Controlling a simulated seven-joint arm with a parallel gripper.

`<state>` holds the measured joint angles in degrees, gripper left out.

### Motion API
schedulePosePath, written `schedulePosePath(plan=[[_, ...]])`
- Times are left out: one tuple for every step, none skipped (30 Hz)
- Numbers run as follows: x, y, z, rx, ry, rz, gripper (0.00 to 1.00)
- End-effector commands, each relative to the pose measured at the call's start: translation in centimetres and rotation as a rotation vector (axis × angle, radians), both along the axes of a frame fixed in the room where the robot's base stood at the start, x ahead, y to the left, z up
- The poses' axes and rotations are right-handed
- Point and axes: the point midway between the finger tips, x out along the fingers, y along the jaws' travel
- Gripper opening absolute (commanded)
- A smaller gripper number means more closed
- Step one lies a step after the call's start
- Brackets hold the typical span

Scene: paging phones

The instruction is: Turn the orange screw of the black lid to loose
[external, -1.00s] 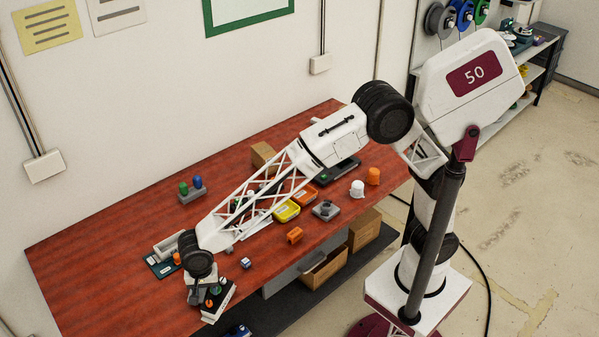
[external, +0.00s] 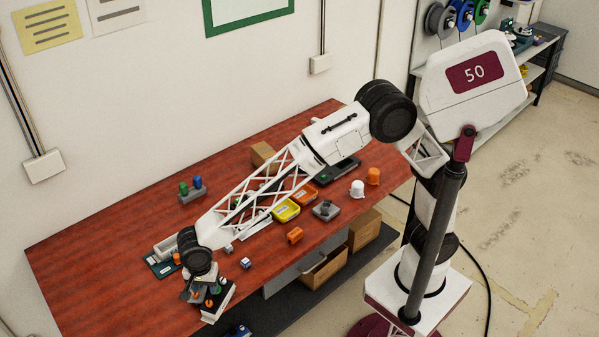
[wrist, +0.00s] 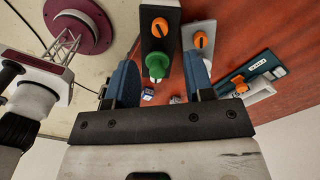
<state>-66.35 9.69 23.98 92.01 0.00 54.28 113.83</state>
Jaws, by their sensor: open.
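In the wrist view, the black lid (wrist: 146,44) carries an orange screw (wrist: 159,26) at its far part and a green knob (wrist: 157,66) nearer to me. My gripper (wrist: 160,62) is open, with its two blue fingers on either side of the green knob's line and nothing visible between them in grip. The orange screw lies beyond the fingertips. In the external view, the lid's box (external: 216,306) stands at the table's front left edge, partly hidden by my gripper (external: 198,292). Contact there cannot be told.
A grey lid (wrist: 198,60) with another orange screw (wrist: 200,39) is close beside my right finger in the wrist view. A dark green tray (external: 160,266) lies behind my wrist. Small blue-white cubes (external: 246,263) and an orange block (external: 295,235) lie to the right. The table's left side is clear.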

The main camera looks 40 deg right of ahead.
Motion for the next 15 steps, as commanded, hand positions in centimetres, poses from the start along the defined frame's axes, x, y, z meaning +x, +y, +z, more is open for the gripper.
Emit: schedulePosePath(plan=[[0.00,-0.01,-0.02,0.000,0.000,-0.012,0.48],[0.00,-0.01,-0.03,0.000,0.000,-0.017,0.48],[0.00,-0.01,-0.04,0.000,0.000,-0.020,0.48],[0.00,-0.01,-0.04,-0.001,0.001,-0.021,0.48],[0.00,-0.01,-0.05,-0.001,0.001,-0.021,0.48],[0.00,-0.01,-0.05,-0.001,0.001,-0.020,0.48],[0.00,-0.01,-0.05,-0.001,0.001,-0.020,0.48],[0.00,-0.01,-0.06,-0.001,0.001,-0.020,0.48],[-0.01,-0.02,-0.06,-0.001,0.001,-0.020,0.48],[-0.01,-0.02,-0.07,-0.001,0.001,-0.020,0.48],[-0.01,-0.02,-0.09,-0.001,0.001,-0.019,0.48],[-0.01,-0.02,-0.14,-0.001,0.001,-0.019,0.48],[-0.01,-0.02,-0.21,-0.001,0.001,-0.019,0.48],[-0.01,-0.02,-0.29,-0.001,0.001,-0.019,0.48],[-0.01,-0.02,-0.44,-0.001,0.001,-0.019,0.48]])
